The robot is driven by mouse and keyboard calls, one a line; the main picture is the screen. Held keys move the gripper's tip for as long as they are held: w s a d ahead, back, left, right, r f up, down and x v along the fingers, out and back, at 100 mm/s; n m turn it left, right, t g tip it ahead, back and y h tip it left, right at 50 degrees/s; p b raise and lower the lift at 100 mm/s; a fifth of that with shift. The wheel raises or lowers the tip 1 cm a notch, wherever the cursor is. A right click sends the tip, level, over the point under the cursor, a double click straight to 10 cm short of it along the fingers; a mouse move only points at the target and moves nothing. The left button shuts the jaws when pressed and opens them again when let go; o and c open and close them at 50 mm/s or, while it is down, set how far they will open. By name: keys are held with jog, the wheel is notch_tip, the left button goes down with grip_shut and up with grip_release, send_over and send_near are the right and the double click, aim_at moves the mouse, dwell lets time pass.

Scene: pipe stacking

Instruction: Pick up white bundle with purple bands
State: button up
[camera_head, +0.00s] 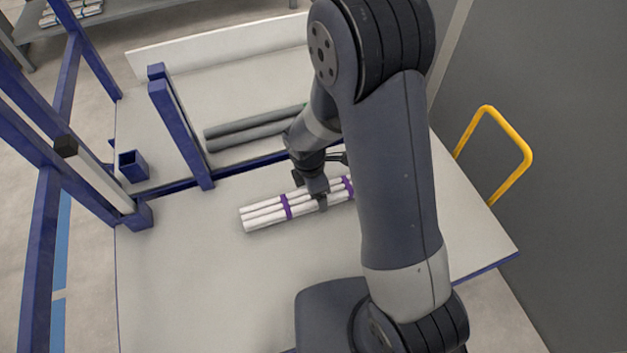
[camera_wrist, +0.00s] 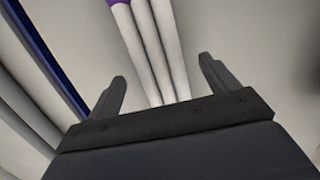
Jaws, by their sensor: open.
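The white bundle with purple bands (camera_head: 267,214) lies on the table in the head view, made of several white pipes. Two purple bands show, one left and one right of my gripper. My gripper (camera_head: 318,190) is over the middle of the bundle, and my arm hides part of its right end. In the wrist view the bundle (camera_wrist: 150,50) runs between the two fingers of my gripper (camera_wrist: 162,88), with a purple band at the top edge. The fingers are open, one on each side of the pipes, with gaps to them. I cannot tell exactly how low the fingertips reach.
Grey pipes (camera_head: 250,132) lie behind the bundle, beyond a blue rail (camera_head: 240,166). Blue posts (camera_head: 181,130) stand at the table's left and back. A yellow handle (camera_head: 527,158) is at the right. The table's front left (camera_head: 200,290) is clear.

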jog(key=shift+d+f+b, duration=0.15)
jog(key=shift+f+b, duration=0.15)
jog(key=shift+f, duration=1.1)
jog(key=c, duration=1.3)
jog(key=shift+w, duration=0.1)
